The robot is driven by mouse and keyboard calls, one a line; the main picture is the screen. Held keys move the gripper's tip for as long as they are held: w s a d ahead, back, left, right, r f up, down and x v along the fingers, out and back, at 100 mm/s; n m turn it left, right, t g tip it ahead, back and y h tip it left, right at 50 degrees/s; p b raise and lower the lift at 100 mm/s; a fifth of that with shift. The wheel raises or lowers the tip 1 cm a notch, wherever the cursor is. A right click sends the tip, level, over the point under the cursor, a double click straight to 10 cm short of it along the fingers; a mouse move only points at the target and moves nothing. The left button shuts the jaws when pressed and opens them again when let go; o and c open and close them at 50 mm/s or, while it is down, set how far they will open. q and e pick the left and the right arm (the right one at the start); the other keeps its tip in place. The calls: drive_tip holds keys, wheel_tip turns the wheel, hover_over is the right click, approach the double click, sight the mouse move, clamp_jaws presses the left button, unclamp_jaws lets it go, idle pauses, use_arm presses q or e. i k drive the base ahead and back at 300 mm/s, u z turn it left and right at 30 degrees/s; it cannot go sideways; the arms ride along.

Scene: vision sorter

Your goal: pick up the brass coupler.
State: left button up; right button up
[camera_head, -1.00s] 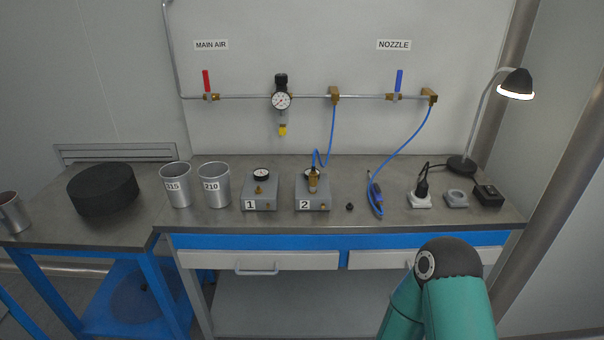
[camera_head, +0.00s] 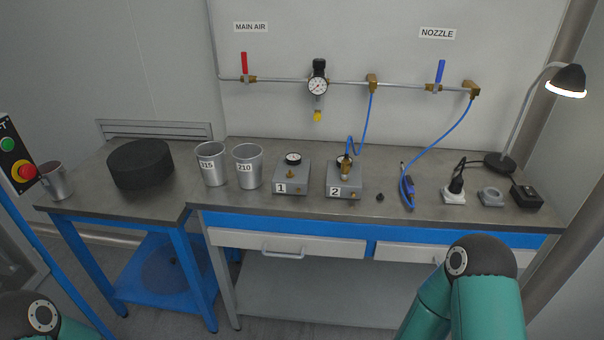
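The brass coupler (camera_head: 344,166) stands upright on top of the grey box labelled 2 (camera_head: 334,191), at the end of the blue hose (camera_head: 350,144). Another small brass fitting (camera_head: 291,174) sits on the grey box labelled 1 (camera_head: 283,188). Neither of my grippers is in view. Only teal and black links of my arms show, at the bottom right and the bottom left corner, well apart from the coupler.
Metal cups 315 (camera_head: 212,170) and 210 (camera_head: 248,174) stand left of the boxes. A small dark part (camera_head: 380,197) and a blue nozzle (camera_head: 407,188) lie to the right. A lamp (camera_head: 506,134) stands at the far right. The bench front edge is clear.

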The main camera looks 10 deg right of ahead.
sight(345, 166)
drive_tip(key=z, duration=0.05)
drive_tip(key=k, duration=1)
drive_tip(key=z, duration=1)
drive_tip(key=i, duration=1.6)
drive_tip(key=u, duration=1.55)
